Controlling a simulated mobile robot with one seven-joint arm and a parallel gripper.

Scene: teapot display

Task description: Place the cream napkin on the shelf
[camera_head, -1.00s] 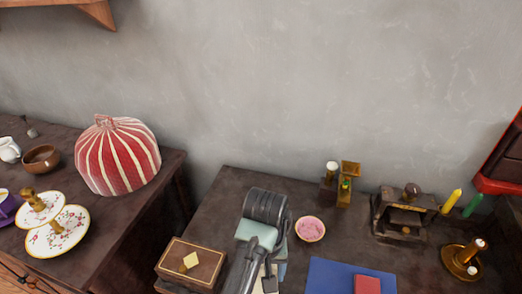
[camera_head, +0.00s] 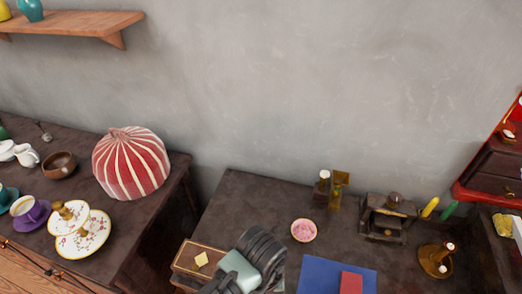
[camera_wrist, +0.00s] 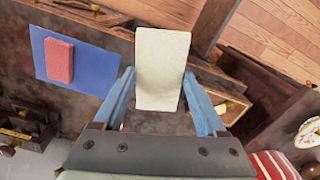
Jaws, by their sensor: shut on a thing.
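The cream napkin (camera_wrist: 161,65) is a pale, folded rectangle in the wrist view. It stands out beyond the blue fingers of my gripper (camera_wrist: 158,88), which are shut on it. In the head view my arm shows at the bottom middle, and I cannot make out the napkin or the fingertips there. The wooden shelf (camera_head: 75,24) is on the wall at the upper left of the head view, with a bracket beneath it. A yellow and a teal vessel stand on its left part; its right part looks bare.
A striped cosy (camera_head: 130,165) and tiered plates (camera_head: 92,236) stand on the left cabinet.

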